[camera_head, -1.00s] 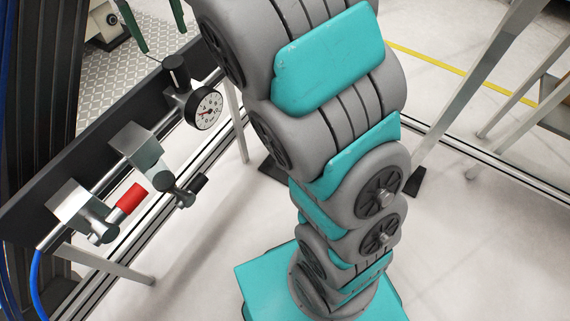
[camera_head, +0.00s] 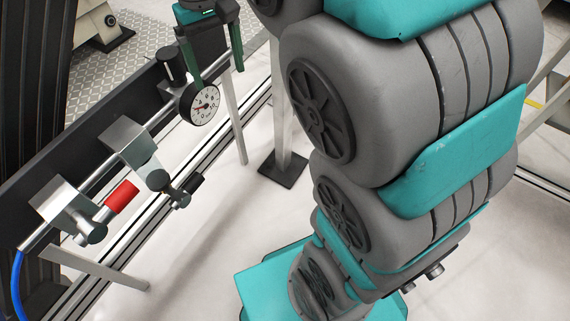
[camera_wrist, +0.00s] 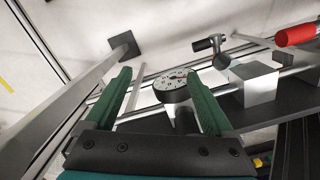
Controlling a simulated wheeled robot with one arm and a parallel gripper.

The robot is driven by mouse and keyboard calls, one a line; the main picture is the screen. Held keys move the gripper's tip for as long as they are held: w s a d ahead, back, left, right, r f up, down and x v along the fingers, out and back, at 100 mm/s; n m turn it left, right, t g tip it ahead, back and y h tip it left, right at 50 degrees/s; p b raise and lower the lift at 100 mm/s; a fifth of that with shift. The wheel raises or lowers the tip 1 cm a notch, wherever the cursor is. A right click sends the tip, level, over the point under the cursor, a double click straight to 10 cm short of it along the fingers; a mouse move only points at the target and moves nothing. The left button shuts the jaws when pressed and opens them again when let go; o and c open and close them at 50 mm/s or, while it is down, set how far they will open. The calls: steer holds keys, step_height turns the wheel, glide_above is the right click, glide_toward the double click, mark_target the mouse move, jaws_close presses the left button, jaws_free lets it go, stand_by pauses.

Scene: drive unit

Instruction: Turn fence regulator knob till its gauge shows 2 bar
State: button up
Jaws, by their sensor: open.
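The fence regulator has a round white gauge (camera_head: 205,103) in a black case; its red needle is visible, but the numbers are too small to read. The black regulator knob (camera_head: 172,65) stands up on the pipe, up and left of the gauge in the head view. My gripper (camera_head: 217,74) is open and empty, its green fingers pointing down beside the gauge and knob. In the wrist view the gauge (camera_wrist: 174,84) shows between the spread fingers (camera_wrist: 160,76), nearer the right one. The fingers are not closed around the knob.
A dark fence rail (camera_head: 75,140) carries the pipe, metal blocks (camera_head: 126,140), a red-handled valve (camera_head: 121,197) and a black-handled valve (camera_head: 172,188). A blue hose (camera_head: 18,285) hangs at the lower left. A grey post (camera_head: 282,120) stands right of the gauge.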

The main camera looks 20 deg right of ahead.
steer(key=s+d+f+m+b, duration=0.1)
steer(key=s+d+f+b, duration=0.1)
steer(key=s+f, duration=0.4)
steer(key=s+d+f+b, duration=0.3)
steer(key=s+f, duration=0.4)
steer(key=s, duration=0.3)
steer(key=shift+d+m+g, duration=0.4)
steer(key=shift+d, duration=0.05)
